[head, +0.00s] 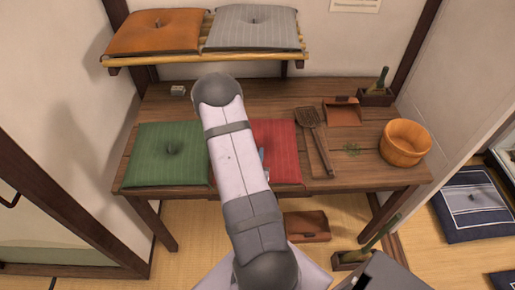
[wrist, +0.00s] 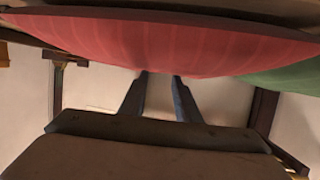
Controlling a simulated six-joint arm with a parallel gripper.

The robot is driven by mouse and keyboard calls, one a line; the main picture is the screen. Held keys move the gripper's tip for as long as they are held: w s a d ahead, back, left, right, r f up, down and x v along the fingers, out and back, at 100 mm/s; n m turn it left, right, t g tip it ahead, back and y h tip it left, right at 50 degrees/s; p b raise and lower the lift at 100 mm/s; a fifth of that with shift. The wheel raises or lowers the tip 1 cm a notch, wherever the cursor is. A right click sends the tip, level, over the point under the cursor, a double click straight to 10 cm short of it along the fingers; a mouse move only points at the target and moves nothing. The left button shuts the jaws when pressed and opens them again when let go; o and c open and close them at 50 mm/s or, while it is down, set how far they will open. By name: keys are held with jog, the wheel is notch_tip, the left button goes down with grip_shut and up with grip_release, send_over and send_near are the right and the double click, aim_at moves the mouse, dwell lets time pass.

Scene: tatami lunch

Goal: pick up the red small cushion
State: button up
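The red small cushion (head: 278,150) lies on the wooden table, right of the green cushion (head: 168,153). My arm hides its left part in the head view. In the wrist view the red cushion (wrist: 170,42) spans the top, its curved edge close to the fingertips. My gripper (wrist: 161,76) has its two fingers apart, with pale wall showing between them. The fingertips end at the cushion's edge in that view; I cannot tell if they touch it. In the head view my arm hides most of the gripper, and only a small bluish piece shows over the red cushion.
A shelf (head: 296,56) above the table's back holds an orange cushion (head: 157,32) and a grey cushion (head: 253,28). A slatted wooden tool (head: 309,119), a dustpan (head: 341,112) and a wooden bucket (head: 404,144) stand to the right.

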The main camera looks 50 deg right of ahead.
jog(key=x, duration=0.1)
jog(key=p+x, duration=0.1)
jog(key=x, duration=0.1)
jog(key=shift+s+d, duration=0.25)
jog(key=shift+x, duration=0.8)
jog(key=shift+a, duration=0.1)
grip_shut()
jog(key=shift+w, duration=0.1)
